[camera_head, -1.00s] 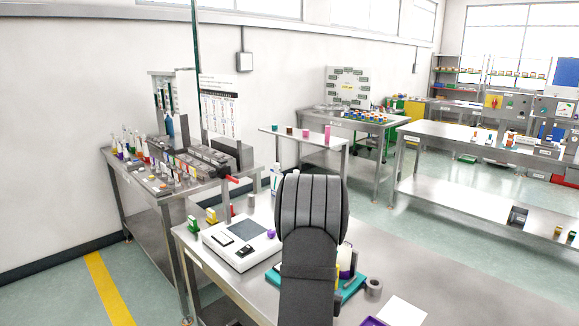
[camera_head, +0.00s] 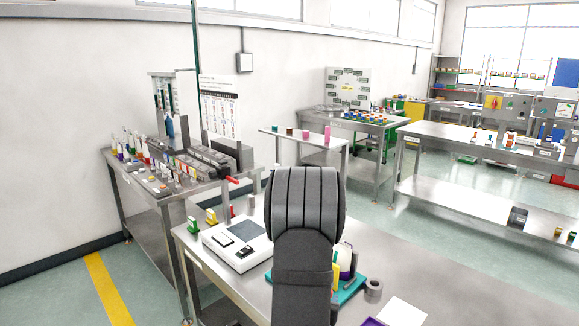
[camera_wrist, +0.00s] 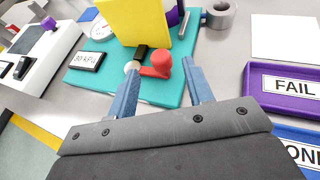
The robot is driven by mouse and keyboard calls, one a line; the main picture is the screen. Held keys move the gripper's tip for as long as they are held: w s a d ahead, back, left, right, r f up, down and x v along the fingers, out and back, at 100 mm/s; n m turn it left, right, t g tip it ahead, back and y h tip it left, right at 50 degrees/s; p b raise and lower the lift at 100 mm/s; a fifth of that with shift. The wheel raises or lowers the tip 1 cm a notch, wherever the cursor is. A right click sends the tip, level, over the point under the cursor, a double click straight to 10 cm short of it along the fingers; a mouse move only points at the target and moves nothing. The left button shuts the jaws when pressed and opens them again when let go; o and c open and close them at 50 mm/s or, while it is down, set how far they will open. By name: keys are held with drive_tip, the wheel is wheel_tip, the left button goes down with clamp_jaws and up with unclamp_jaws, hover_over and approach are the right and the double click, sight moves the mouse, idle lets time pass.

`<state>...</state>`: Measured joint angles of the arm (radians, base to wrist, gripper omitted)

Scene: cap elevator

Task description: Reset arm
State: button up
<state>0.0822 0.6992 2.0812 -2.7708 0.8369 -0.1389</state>
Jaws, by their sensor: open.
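My gripper (camera_wrist: 164,92) is open in the wrist view, with two blue fingers apart over the front edge of a teal base plate (camera_wrist: 190,84). A red knob or lever (camera_wrist: 163,65) on the plate shows between and just beyond the fingertips; I cannot tell whether they touch it. Nothing is held. In the head view my dark arm covers the gripper and part of the teal plate (camera_head: 352,289).
A yellow panel (camera_wrist: 138,20) stands on the plate near a "30 kPa" label (camera_wrist: 87,61). A purple FAIL tray (camera_wrist: 285,85) and blue tray (camera_wrist: 298,142) lie right. A white device (camera_head: 236,240) stands left. A grey ring (camera_head: 373,288) sits beside the plate.

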drive_tip(key=v, duration=1.1)
drive_tip(key=x, duration=1.7)
drive_tip(key=shift+w+f, duration=0.1)
drive_tip(key=shift+f, duration=0.05)
drive_tip(key=shift+s+a+m+g+h, duration=0.3)
drive_tip(key=shift+m+g+h, duration=0.1)
drive_tip(key=shift+m+h, duration=0.25)
drive_tip(key=shift+s+a+m+g+h, duration=0.25)
drive_tip(key=shift+m+g+h, duration=0.15)
drive_tip(key=shift+m+h, duration=0.25)
drive_tip(key=shift+s+a+m+g+h, duration=0.15)
drive_tip(key=shift+a+m+g+h, duration=0.3)
drive_tip(key=shift+m+g+h, duration=0.3)
drive_tip(key=shift+s+a+m+g+h, duration=0.2)
drive_tip(key=shift+a+m+g+h, duration=0.3)
drive_tip(key=shift+m+h, duration=0.4)
drive_tip(key=shift+s+a+m+g+h, duration=0.1)
drive_tip(key=shift+a+m+g+h, duration=0.2)
drive_tip(key=shift+m+g, duration=0.4)
drive_tip(key=shift+a+m+g+h, duration=0.25)
drive_tip(key=shift+a+m+g, duration=0.05)
drive_tip(key=shift+m+g, duration=0.3)
drive_tip(key=shift+a+m+g+h, duration=0.35)
drive_tip(key=shift+a+m+g, duration=0.15)
drive_tip(key=shift+m+g, duration=0.5)
drive_tip(key=shift+a+m+g+h, duration=0.4)
drive_tip(key=shift+m+g, duration=0.35)
drive_tip(key=shift+g, duration=0.3)
drive_tip(key=shift+t, duration=0.3)
